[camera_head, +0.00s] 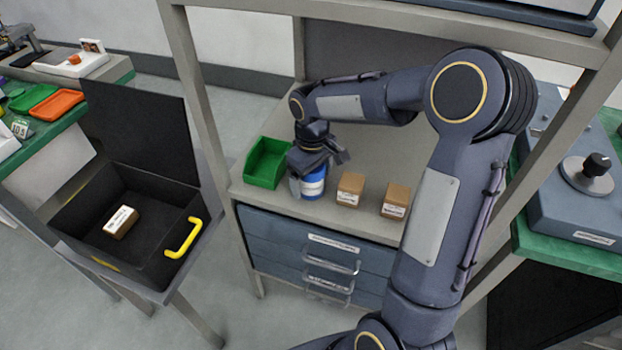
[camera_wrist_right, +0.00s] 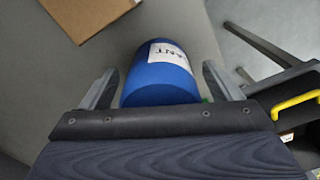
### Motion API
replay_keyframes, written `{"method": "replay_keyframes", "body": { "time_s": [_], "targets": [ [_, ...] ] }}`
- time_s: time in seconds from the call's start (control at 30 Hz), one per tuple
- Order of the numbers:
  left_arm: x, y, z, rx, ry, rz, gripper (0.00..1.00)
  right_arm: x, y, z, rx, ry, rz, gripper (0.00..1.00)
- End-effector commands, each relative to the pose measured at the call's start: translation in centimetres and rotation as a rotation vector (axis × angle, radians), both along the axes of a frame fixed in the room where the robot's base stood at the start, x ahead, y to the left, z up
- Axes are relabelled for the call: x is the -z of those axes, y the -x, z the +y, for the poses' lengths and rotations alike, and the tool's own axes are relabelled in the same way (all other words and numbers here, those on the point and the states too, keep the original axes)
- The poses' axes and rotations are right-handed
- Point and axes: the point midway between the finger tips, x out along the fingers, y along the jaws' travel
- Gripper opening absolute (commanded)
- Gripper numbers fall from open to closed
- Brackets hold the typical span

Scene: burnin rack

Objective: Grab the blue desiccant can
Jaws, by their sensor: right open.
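The blue desiccant can (camera_head: 313,187) with a white label stands on the rack shelf (camera_head: 240,190), just right of a green bin. My right gripper (camera_head: 318,180) is at the can, coming from above and behind it. In the right wrist view the can (camera_wrist_right: 160,80) lies between the two open fingers of the right gripper (camera_wrist_right: 160,88), with a gap visible at the right finger. The gripper covers part of the can in the head view. My left gripper is not in view.
The green bin (camera_head: 267,162) stands left of the can. Two brown boxes (camera_head: 350,189) (camera_head: 395,201) stand to its right. Drawers (camera_head: 300,250) with handles are below the shelf. An open black case (camera_head: 150,260) with a yellow handle (camera_head: 184,238) holds a small box (camera_head: 121,222) at the left.

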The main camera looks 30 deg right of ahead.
Motion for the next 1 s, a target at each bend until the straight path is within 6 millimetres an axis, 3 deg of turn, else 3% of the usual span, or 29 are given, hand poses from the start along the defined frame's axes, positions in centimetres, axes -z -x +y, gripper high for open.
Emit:
{"method": "replay_keyframes", "body": {
  "time_s": [0.27, 0.7, 1.0],
  "targets": [
    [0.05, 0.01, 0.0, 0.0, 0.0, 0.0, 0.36, 0.35, -0.01, -0.01, 0.001, 0.0, -0.002, 0.85],
    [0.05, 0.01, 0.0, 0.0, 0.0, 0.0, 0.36, 0.29, -0.03, 0.0, 0.001, 0.0, -0.002, 0.3],
    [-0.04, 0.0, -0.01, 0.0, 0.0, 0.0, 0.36, -0.03, -0.05, 0.0, 0.001, 0.0, -0.003, 0.3]
  ]
}}
